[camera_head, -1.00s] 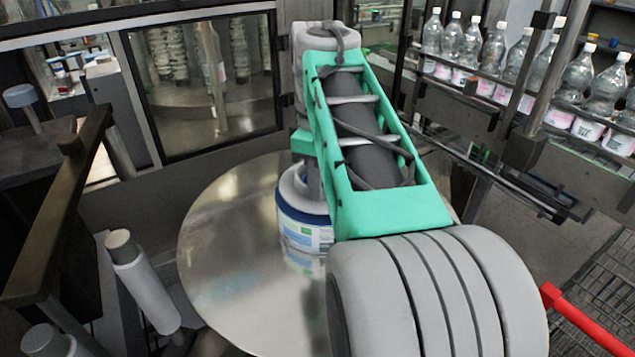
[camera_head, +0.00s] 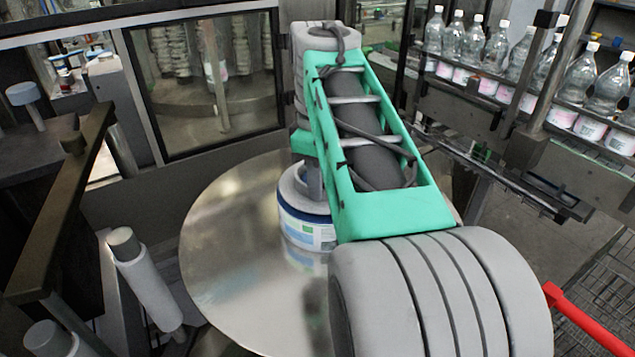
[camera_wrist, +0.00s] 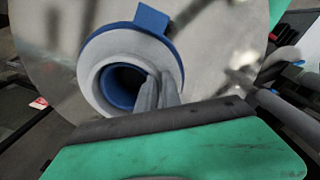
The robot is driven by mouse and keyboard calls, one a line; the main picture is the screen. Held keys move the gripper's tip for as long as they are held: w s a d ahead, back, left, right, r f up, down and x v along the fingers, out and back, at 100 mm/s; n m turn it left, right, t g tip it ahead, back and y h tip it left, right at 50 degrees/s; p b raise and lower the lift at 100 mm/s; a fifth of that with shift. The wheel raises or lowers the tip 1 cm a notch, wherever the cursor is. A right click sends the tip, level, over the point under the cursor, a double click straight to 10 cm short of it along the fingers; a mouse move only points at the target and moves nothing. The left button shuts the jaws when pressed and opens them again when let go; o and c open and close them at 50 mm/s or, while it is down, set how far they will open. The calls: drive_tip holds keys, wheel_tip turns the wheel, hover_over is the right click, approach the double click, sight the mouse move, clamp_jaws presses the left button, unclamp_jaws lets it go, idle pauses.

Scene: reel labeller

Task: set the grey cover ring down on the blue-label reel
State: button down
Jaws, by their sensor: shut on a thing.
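The blue-label reel (camera_head: 308,236) stands upright on the round metal plate, its white side carrying a blue and green label. The grey cover ring (camera_head: 289,190) is directly over the reel's top, either touching it or very close above; I cannot tell which. In the wrist view the cover ring (camera_wrist: 93,72) surrounds a dark blue central hole, and a blue edge of the reel (camera_wrist: 172,58) shows past its upper right side. My gripper (camera_wrist: 160,78) is shut on the ring's right-hand part. In the head view my gripper (camera_head: 314,182) is partly hidden by my green arm link.
The bare metal plate (camera_head: 225,255) is clear left of the reel. A dark rail (camera_head: 62,200) and grey rollers (camera_head: 146,280) stand at the left. A glass-fronted machine (camera_head: 210,85) is behind. Bottles (camera_head: 500,45) line a conveyor at the right.

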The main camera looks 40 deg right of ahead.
drive_tip(key=shift+r, duration=0.15)
drive_tip(key=shift+s+d+r+p, duration=0.1)
drive_tip(key=shift+d+r+p, duration=0.1)
drive_tip(key=shift+p, duration=0.15)
drive_tip(key=c, duration=1.4)
unclamp_jaws()
drive_tip(key=shift+c, duration=0.2)
wheel_tip(320, 180, up, 8)
drive_tip(key=shift+f, duration=0.15)
drive_tip(key=shift+s, duration=0.1)
